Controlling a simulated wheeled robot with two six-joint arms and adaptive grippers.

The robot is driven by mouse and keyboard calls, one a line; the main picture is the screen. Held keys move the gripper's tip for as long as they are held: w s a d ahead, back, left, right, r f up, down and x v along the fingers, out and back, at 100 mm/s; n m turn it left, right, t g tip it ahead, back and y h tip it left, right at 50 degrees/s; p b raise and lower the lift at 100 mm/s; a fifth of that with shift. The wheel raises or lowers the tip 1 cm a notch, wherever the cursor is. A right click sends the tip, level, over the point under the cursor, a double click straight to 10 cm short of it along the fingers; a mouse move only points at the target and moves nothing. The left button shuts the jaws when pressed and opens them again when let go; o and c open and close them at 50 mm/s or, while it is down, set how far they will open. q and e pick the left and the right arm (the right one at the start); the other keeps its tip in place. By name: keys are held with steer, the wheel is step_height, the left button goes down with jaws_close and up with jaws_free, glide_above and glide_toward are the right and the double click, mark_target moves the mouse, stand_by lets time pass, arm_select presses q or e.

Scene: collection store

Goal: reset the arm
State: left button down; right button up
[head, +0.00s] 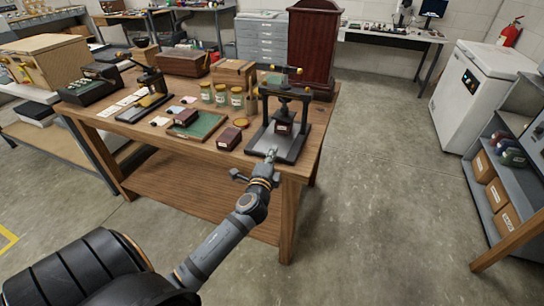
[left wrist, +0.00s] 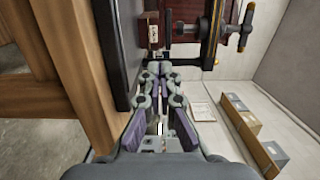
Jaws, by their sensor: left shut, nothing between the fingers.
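My left arm reaches from the lower left of the head view. My left gripper (head: 271,154) is at the front right of the wooden table, by the front edge of the black press (head: 283,119). In the left wrist view the left gripper (left wrist: 165,72) is shut with nothing between its fingers. The press shows there as a dark plate along the left and a frame beyond the fingertips. A small dark red box (head: 284,128) stands on the press base, and its label shows in the wrist view (left wrist: 153,36). My right gripper is in neither view.
The wooden table (head: 160,137) also holds a green-topped tray (head: 203,126), a dark red box (head: 229,138) and several jars (head: 221,95). A tall dark red cabinet (head: 313,45) stands behind the press. The floor (head: 395,190) right of the table is clear.

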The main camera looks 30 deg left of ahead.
arm_select(q)
steer(key=s+d+f+n+g, duration=0.1)
steer(key=s+f+n+g, duration=0.6)
steer(key=s+f+n, duration=0.3)
steer(key=s+d+f+n+g+h, duration=0.2)
steer(key=s+d+f+g+h, duration=0.1)
steer(key=s+d, duration=0.3)
steer(key=s+d+f+n+g+h, duration=0.1)
steer(key=s+d+f+g+h, duration=0.2)
steer(key=s, duration=0.6)
step_height(320, 180, down, 22)
steer(key=s+a+g+p, duration=0.2)
steer(key=s+p, duration=0.1)
steer(key=p, duration=0.1)
steer(key=s+f+p, duration=0.1)
steer(key=s+f, duration=0.5)
steer(key=s, duration=0.3)
steer(key=s+a+f+p, duration=0.1)
steer(key=s+f, duration=0.6)
steer(key=s, duration=0.1)
steer(key=shift+s+a+f+n+g+y, duration=0.15)
steer(key=shift+s+n+g+y, duration=0.15)
steer(key=shift+s+g, duration=0.1)
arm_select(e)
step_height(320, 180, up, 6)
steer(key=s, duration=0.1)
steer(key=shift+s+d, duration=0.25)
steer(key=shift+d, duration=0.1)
